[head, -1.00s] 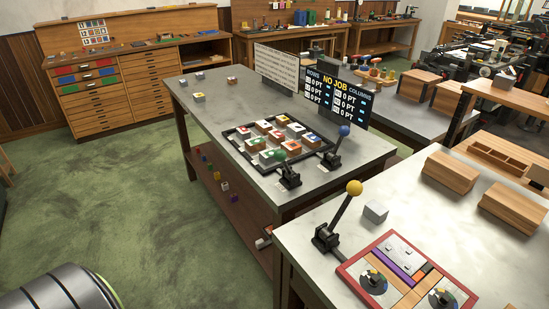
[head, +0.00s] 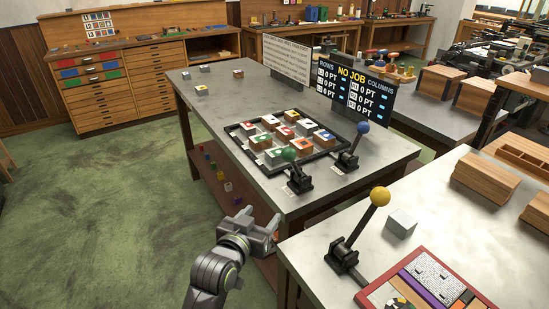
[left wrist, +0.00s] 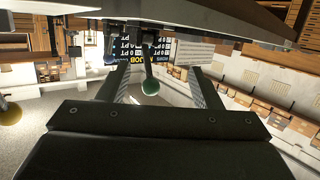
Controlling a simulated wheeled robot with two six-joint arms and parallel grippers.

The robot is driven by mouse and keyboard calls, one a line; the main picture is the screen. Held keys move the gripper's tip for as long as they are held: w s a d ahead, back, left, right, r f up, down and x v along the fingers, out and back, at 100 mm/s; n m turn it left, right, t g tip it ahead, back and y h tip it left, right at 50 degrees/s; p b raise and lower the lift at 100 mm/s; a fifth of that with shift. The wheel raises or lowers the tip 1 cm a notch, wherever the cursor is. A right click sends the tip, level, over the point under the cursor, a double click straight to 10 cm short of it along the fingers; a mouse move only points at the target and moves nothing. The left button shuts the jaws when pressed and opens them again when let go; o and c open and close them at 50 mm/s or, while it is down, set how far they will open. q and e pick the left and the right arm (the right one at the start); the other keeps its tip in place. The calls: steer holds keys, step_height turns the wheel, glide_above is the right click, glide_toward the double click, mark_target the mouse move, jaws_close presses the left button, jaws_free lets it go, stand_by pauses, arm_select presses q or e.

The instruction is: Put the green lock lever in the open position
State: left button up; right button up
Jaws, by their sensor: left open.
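The green lock lever (head: 289,155) has a green ball on a short dark rod above a black base. It stands at the near edge of the middle table, beside the black frame. My left gripper (head: 274,226) is open and empty, in front of and below that table edge, short of the lever. In the left wrist view the green ball (left wrist: 150,87) appears between the two open fingers (left wrist: 155,90), further off and not touched. The picture there is upside down. My right gripper is not in view.
A blue-knobbed lever (head: 363,128) stands right of the green one, and a yellow-knobbed lever (head: 380,196) stands on the nearer table. The black frame (head: 237,136) holds several coloured blocks. A scoreboard (head: 358,90) stands behind. Green floor is clear at left.

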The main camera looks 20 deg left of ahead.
mark_target(291, 151)
arm_select(q)
step_height(291, 151, up, 8)
steer(key=w+f+t, duration=0.1)
steer(key=w+t, duration=0.1)
steer(key=w, duration=0.5)
steer(key=w+p, duration=0.1)
steer(key=w, duration=0.5)
steer(key=w+d+p, duration=0.1)
steer(key=w, duration=0.4)
steer(key=shift+w+d+r, duration=0.1)
steer(key=shift+w+r, duration=0.1)
steer(key=shift+w, duration=0.15)
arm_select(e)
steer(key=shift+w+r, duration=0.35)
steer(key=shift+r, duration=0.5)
arm_select(q)
steer(key=shift+c, duration=0.2)
